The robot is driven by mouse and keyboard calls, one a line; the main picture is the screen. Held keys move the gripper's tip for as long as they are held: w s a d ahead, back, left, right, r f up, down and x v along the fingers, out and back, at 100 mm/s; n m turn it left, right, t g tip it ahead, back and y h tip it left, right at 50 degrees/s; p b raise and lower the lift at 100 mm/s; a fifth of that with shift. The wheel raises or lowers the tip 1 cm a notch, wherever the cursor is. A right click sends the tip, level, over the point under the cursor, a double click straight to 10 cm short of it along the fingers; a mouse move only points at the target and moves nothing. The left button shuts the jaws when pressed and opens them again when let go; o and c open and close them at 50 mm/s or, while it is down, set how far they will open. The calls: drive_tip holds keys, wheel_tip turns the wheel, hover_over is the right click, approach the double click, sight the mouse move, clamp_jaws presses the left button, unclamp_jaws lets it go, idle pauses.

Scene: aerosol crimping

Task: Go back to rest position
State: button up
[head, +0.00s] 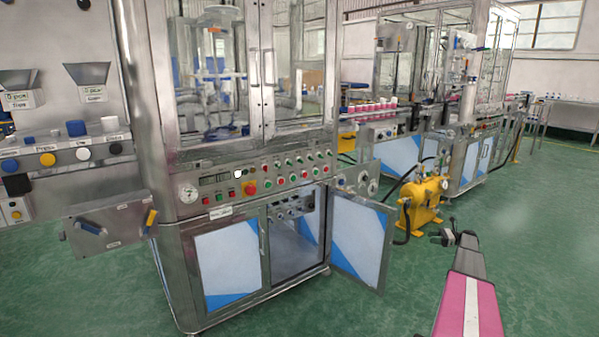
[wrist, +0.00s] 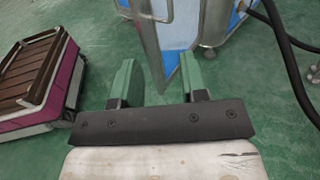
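My gripper (wrist: 157,72) shows in the wrist view with its two green-tipped fingers spread apart and only floor and a machine's lower edge visible beyond the gap. In the head view my gripper (head: 452,235) is small and dark at the lower right, at the far end of my pink arm. It hangs over the green floor, right of the open cabinet door (head: 361,243) and below the yellow compressor (head: 424,200). Nothing is seen held.
The steel crimping machine (head: 190,180) with its button panel fills the left and middle. Its open door juts towards my arm's side. A black hose (wrist: 290,65) runs at the right of the wrist view. Green floor (head: 545,230) is clear at the right.

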drive_tip(key=s+a+n+g+h, duration=0.1)
drive_tip(key=s+a+n+h, duration=0.15)
drive_tip(key=s+a, duration=0.6)
drive_tip(key=s+a+n+g+h, duration=0.2)
drive_tip(key=s+a+n, duration=0.1)
drive_tip(key=a, duration=1.1)
drive_tip(key=s+a+n+g+h, duration=0.1)
drive_tip(key=s+a+n+h, duration=0.15)
drive_tip(key=s+a, duration=0.6)
drive_tip(key=s+a+r+n+h, duration=0.3)
drive_tip(key=s+a+n+h, duration=0.2)
drive_tip(key=s+a, duration=0.3)
drive_tip(key=s+a+r+n+h, duration=0.3)
drive_tip(key=s+a, duration=0.6)
drive_tip(key=s, duration=0.6)
drive_tip(key=n+h, duration=0.2)
drive_tip(key=n, duration=0.1)
drive_tip(key=shift+a+r+n+t, duration=0.25)
drive_tip(key=shift+n+t, duration=0.05)
drive_tip(key=shift+n, duration=0.1)
